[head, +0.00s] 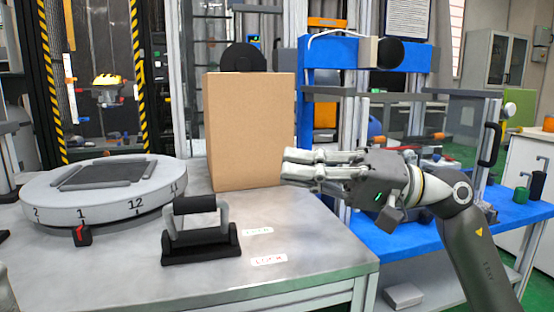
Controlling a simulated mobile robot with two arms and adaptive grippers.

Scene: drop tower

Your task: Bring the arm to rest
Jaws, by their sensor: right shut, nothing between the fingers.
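My right arm comes in from the lower right. Its gripper (292,168) points left, above the right part of the grey table (310,232), in front of the lower right side of a tall cardboard box. The fingers lie close together, shut with nothing between them. My left gripper is not in view.
The cardboard box (250,130) stands at the table's back. A black-based handle (200,240) stands near the front. A numbered round turntable (100,200) is at left, with a small red-black piece (81,235) before it. A blue bench (400,240) is at right.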

